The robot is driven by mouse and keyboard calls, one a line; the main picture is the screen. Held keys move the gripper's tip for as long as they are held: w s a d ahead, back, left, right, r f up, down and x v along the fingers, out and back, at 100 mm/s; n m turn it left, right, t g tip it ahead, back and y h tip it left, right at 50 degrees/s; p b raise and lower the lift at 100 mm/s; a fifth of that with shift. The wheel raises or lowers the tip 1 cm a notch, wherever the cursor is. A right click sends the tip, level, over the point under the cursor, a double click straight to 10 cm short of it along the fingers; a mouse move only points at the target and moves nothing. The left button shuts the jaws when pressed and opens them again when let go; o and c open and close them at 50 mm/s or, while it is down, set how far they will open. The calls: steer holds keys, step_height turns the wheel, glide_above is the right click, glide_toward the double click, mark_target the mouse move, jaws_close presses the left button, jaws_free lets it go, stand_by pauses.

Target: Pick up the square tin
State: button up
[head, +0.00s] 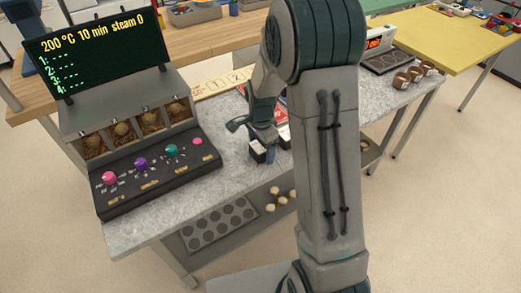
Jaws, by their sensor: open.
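I cannot make out a square tin for certain in the head view. My gripper (270,147) is open and points down over the grey speckled worktop (235,172), right of the oven control panel. A red and white item (281,117) lies just behind my gripper, partly hidden by my arm; its shape is unclear. My arm hides much of the middle of the worktop.
The deck oven (128,132), with coloured knobs and a display (98,52), stands on the left. A numbered strip (222,84) lies behind it. Brown-and-white round items (401,80) sit at the right end. A tray with round wells (217,226) is on the lower shelf.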

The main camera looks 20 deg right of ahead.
steer(key=c, duration=1.2)
steer(key=shift+r, duration=0.1)
